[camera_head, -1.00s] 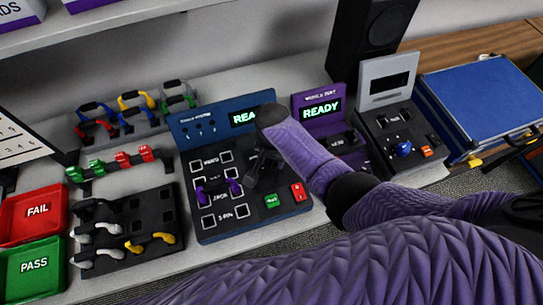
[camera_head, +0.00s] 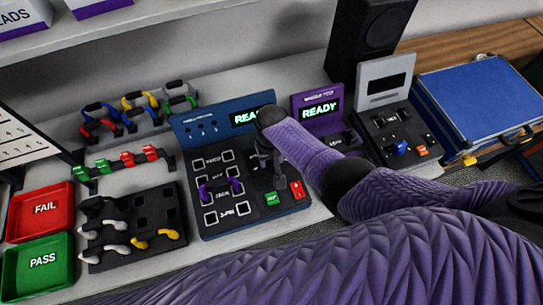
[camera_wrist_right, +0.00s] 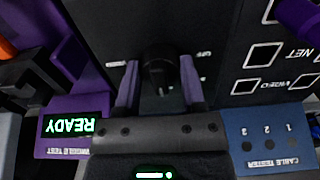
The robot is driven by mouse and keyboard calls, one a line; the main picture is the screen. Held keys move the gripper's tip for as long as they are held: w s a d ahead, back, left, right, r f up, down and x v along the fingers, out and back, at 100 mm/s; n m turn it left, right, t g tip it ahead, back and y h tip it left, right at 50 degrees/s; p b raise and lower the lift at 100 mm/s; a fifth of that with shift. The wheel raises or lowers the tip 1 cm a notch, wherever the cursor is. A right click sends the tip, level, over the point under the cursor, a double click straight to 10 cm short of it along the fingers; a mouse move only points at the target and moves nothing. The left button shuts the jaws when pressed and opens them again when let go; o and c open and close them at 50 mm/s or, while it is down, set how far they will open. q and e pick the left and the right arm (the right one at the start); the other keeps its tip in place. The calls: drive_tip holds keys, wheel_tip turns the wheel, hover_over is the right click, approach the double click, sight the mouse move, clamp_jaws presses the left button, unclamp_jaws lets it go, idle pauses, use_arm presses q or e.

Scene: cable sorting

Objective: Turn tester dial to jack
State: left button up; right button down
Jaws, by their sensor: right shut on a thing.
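The cable tester (camera_head: 215,225) has a black sloped face and a blue back panel with a lit READY display. It carries labelled square sockets, with a purple cable (camera_head: 220,188) across one row. My right gripper (camera_head: 264,163) is over the tester's right half, pointing down. In the right wrist view the round black dial (camera_wrist_right: 160,65) sits between the two purple-sided fingers of my right gripper (camera_wrist_right: 158,88), which are shut on it. The dial's pointer and most of its labels cannot be read. In the head view the gripper hides the dial. My left gripper is out of view.
A purple tester (camera_head: 318,108) and a grey device (camera_head: 386,82) stand to the right. Cable racks, a red FAIL tray (camera_head: 40,210) and a green PASS tray (camera_head: 38,268) are left.

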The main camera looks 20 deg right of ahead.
idle(0.5)
drive_tip(key=shift+c, duration=0.9)
unclamp_jaws()
wheel_tip(320, 180, up, 10)
drive_tip(key=p, duration=0.5)
drive_tip(key=shift+p, duration=0.3)
drive_tip(key=shift+s+f, duration=0.1)
